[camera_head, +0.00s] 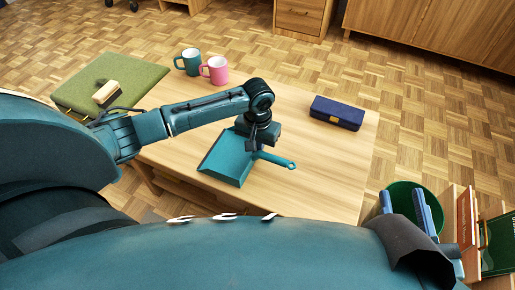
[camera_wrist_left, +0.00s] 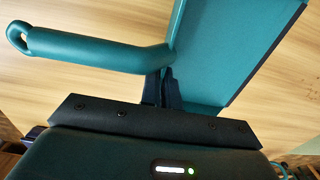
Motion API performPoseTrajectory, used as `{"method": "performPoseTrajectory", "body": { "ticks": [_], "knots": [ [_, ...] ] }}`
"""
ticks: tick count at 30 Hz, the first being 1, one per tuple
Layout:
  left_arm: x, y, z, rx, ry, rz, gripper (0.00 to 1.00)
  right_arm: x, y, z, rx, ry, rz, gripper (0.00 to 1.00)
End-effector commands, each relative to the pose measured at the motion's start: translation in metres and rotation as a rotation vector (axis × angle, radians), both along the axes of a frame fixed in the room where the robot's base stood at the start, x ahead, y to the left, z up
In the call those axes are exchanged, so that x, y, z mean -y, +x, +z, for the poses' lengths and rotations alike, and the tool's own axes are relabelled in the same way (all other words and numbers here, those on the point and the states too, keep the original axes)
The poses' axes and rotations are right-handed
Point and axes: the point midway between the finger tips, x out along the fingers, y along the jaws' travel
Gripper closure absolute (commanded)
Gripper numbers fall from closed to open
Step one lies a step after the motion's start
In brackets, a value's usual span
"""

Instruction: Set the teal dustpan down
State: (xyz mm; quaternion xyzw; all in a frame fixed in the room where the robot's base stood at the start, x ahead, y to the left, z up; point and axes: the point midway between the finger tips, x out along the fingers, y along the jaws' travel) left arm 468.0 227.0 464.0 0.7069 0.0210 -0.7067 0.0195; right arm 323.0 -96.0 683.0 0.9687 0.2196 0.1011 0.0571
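The teal dustpan (camera_head: 229,157) is at the wooden table, its pan towards the left and its looped handle (camera_head: 277,160) pointing right. In the left wrist view the dustpan (camera_wrist_left: 225,55) fills the upper right, and the handle runs out to the left. My left gripper (camera_head: 254,147) is above the dustpan, where the handle meets the pan. Its fingers (camera_wrist_left: 161,88) are close together and shut on the handle's base. I cannot tell whether the pan touches the table.
A navy case (camera_head: 337,112) lies on the table (camera_head: 320,175) at right. Teal (camera_head: 188,61) and pink (camera_head: 216,70) mugs stand at the back. A brush (camera_head: 106,93) lies on a green stool (camera_head: 135,78). A green bin (camera_head: 400,190) and books (camera_head: 466,220) are at lower right.

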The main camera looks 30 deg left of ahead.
Motion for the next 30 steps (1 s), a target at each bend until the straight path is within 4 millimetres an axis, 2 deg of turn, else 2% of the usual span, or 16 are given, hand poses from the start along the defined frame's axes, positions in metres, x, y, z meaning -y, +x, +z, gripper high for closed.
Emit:
{"method": "performPoseTrajectory", "body": {
  "ticks": [8,17,26,30],
  "knots": [
    [0.000,0.000,0.000,0.000,-0.001,0.000,1.00,0.000,0.000,0.003,0.001,-0.002,0.000,0.64],
    [0.000,0.000,-0.001,0.001,-0.001,0.000,0.75,0.000,0.000,0.001,0.001,-0.004,0.000,0.64],
    [0.000,0.001,0.002,0.002,-0.001,0.000,0.75,0.000,-0.001,-0.002,-0.002,-0.003,0.000,0.64],
    [0.001,0.001,0.024,0.002,-0.002,-0.001,0.75,0.000,0.000,0.009,0.005,-0.018,-0.002,0.64]
  ]
}}
